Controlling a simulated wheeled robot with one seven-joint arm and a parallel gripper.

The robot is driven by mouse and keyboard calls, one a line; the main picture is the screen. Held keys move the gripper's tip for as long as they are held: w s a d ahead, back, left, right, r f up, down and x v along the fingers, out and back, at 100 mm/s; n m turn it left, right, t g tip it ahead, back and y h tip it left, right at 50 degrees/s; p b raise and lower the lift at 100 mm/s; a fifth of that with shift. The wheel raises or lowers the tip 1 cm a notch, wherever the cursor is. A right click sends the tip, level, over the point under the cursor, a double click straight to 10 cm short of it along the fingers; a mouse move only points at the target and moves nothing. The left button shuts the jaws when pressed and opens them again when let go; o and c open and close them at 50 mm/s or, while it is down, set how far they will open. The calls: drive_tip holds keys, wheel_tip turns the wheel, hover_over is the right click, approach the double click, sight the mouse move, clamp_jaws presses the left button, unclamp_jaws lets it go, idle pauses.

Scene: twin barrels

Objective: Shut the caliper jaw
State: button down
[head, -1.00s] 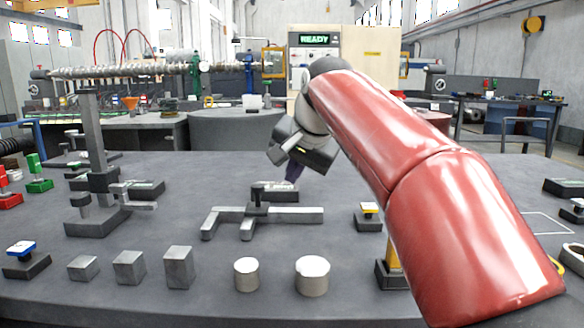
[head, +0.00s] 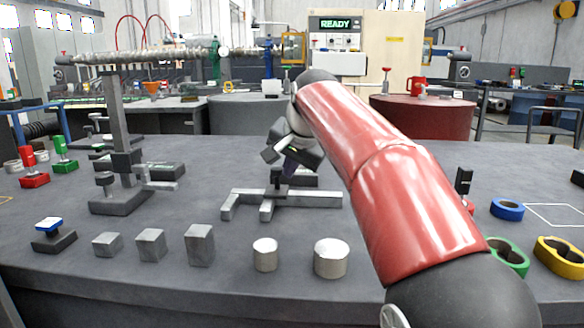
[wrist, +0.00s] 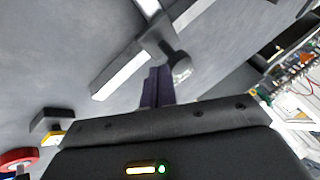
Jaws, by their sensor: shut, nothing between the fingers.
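The grey caliper (head: 310,199) lies on the dark table, its long beam running left to right. Its two jaws point toward the table's front edge: the left jaw (head: 229,208) and the second jaw (head: 267,210) stand apart with a gap. A dark upright post with a knob (head: 277,178) rises from the second jaw. My gripper (head: 289,166) is just right of the post in the head view, fingers pointing down. In the wrist view its purple fingers (wrist: 157,86) are shut and empty, close beside the rounded knob (wrist: 181,70); I cannot tell whether they touch it.
Several grey blocks and two pale cylinders (head: 331,259) stand along the front. A height-gauge stand (head: 120,165) is at the left. A dark block (head: 300,178) lies behind the caliper. Blue, green and yellow rings (head: 562,255) lie at the right.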

drive_tip(key=a+p, duration=0.3)
drive_tip(key=a, duration=0.4)
